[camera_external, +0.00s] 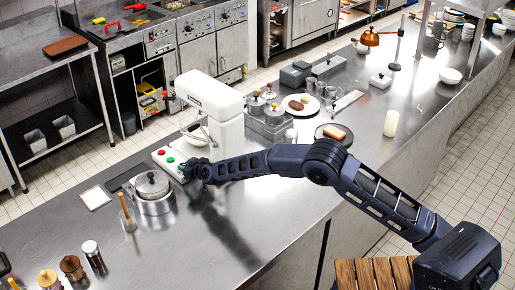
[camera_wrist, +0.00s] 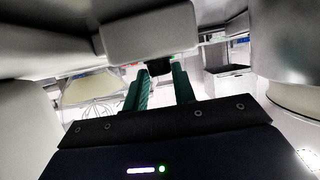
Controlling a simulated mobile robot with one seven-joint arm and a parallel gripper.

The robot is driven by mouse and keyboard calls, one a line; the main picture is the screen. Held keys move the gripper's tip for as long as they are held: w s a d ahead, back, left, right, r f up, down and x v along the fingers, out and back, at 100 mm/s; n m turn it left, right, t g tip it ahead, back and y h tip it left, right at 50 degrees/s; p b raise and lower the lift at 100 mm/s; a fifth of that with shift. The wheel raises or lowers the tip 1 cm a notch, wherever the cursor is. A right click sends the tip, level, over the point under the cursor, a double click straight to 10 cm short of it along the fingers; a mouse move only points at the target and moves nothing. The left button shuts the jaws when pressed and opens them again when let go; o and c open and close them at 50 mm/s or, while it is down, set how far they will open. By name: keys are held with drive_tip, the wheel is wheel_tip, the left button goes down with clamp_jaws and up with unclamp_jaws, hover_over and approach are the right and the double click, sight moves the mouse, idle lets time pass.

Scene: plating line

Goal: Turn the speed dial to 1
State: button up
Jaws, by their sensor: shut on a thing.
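The white stand mixer (camera_external: 212,105) stands on the steel counter, with a wire whisk and bowl (camera_external: 196,134) under its head. My gripper (camera_external: 190,172) is low at the mixer's base, beside the control panel with red and green buttons (camera_external: 168,159). In the wrist view, the green fingers of my gripper (camera_wrist: 160,76) close around a small dark knob (camera_wrist: 159,66), which I take for the speed dial. It sits just below a pale block (camera_wrist: 148,30). The dial's marks and its setting cannot be read, and in the external view my gripper hides it.
A lidded pot (camera_external: 152,187) stands left of my gripper, with a wooden-handled tool (camera_external: 126,210) near it. Metal canisters (camera_external: 268,112) stand right of the mixer. The counter in front of my arm (camera_external: 235,235) is clear.

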drive_tip(key=shift+f+m+t+h, duration=0.25)
drive_tip(key=shift+m+t+h, duration=0.45)
drive_tip(key=shift+m, duration=0.1)
drive_tip(key=shift+a+f+m+t+h, duration=0.1)
drive_tip(key=shift+f+m+t+h, duration=0.05)
drive_tip(key=shift+m+t+h, duration=0.2)
drive_tip(key=shift+s+a+m+h, duration=0.15)
drive_tip(key=shift+m+h, duration=0.2)
drive_tip(key=shift+m, duration=0.1)
drive_tip(key=shift+s+a+r+m+t+h, duration=0.1)
drive_tip(key=shift+r+m+t+h, duration=0.1)
drive_tip(key=shift+m+t+h, duration=0.35)
drive_tip(key=shift+h, duration=0.25)
drive_tip(key=o, duration=1)
drive_tip(key=shift+r, duration=0.1)
